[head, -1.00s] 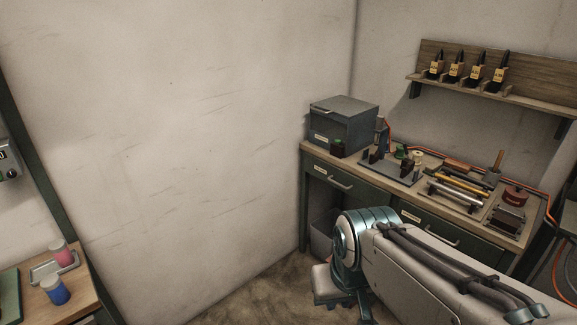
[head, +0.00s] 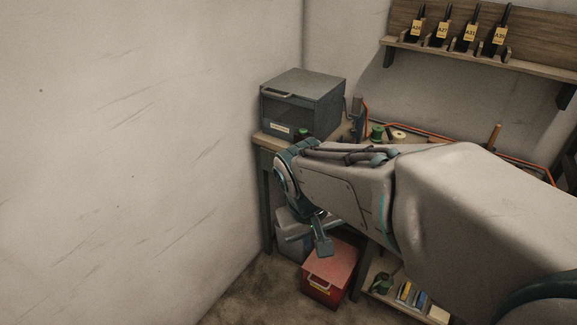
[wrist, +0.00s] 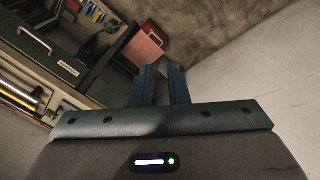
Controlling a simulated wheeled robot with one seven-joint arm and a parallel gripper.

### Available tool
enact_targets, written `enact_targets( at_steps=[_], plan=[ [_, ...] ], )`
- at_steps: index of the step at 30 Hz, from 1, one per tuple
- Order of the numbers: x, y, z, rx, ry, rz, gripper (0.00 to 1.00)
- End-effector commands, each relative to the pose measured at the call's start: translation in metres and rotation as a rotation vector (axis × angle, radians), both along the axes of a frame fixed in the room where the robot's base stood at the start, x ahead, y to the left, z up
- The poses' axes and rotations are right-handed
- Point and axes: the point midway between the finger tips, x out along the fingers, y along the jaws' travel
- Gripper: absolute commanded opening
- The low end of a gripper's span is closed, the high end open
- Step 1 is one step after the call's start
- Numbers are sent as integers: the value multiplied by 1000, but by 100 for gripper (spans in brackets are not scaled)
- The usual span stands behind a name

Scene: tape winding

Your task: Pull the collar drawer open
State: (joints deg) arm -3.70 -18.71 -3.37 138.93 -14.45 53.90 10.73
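A dark green drawer front with a metal handle (wrist: 35,38) and a white label (wrist: 72,66) shows at the upper left of the wrist view. The label is too small to read, so I cannot tell whether this is the collar drawer. The drawer looks shut. In the head view my arm hides the bench's drawer fronts. My gripper (wrist: 162,84) is at the middle of the wrist view, its two dark fingers apart with nothing between them. It is right of the handle there and clear of it. In the head view my gripper (head: 322,247) hangs low before the bench.
A grey cabinet (head: 302,103) stands on the bench's left end. A red box (head: 329,274) and a grey bin (head: 291,240) are on the floor below. A low shelf (head: 395,292) holds several small items. The wall (head: 130,150) is at the left. Tagged tools hang on a rack (head: 435,50).

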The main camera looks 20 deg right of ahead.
Motion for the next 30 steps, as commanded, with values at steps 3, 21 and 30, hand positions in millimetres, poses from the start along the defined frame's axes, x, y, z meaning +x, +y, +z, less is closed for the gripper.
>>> enact_targets(
  at_steps=[3, 21, 30],
  plan=[
    [24, -30, -45, -147, 82, -34, 15],
    [194, -128, -183, -1053, 56, 22, 15],
    [299, -104, -257, -1422, -212, 260, 15]
  ],
)
